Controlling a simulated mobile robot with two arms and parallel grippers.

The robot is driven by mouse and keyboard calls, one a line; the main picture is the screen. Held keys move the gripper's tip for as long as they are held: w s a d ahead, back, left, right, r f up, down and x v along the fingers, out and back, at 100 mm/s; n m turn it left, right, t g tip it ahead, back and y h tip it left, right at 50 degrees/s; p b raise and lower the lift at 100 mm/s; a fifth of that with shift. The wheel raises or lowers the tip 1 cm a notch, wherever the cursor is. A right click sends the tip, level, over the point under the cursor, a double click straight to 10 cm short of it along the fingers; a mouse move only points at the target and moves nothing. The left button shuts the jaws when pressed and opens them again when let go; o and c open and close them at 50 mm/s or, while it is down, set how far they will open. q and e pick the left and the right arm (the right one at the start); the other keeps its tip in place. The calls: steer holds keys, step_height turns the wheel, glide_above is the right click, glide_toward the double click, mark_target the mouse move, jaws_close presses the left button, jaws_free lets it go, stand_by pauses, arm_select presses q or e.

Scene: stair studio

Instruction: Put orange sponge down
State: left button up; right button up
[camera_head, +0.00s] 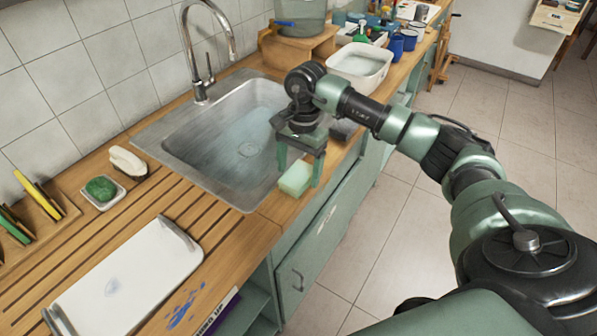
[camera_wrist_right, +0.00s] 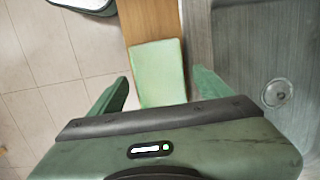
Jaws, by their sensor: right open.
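A sponge-like block (camera_head: 295,179), pale green with a yellowish edge, lies on the wooden strip of counter at the front of the sink; I see no orange sponge. It also shows in the right wrist view (camera_wrist_right: 158,74), just beyond and between the fingers. My right gripper (camera_head: 300,170) is open over the block, one finger on each side. In the wrist view there are gaps between both fingers and the block. My left gripper is not in view.
The metal sink (camera_head: 225,140) lies behind the gripper. A white basin (camera_head: 360,66) stands beyond my arm. A white board (camera_head: 130,275) lies on the grooved counter at left, near a green scrubber (camera_head: 100,188) in a dish. The counter's front edge drops to the floor.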

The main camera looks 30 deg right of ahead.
mark_target(302, 170)
step_height(302, 170, up, 11)
steer(key=d+b, duration=0.1)
steer(key=b, duration=0.1)
steer(key=shift+w+d, duration=0.15)
steer(key=shift+w, duration=0.1)
stand_by(0.4)
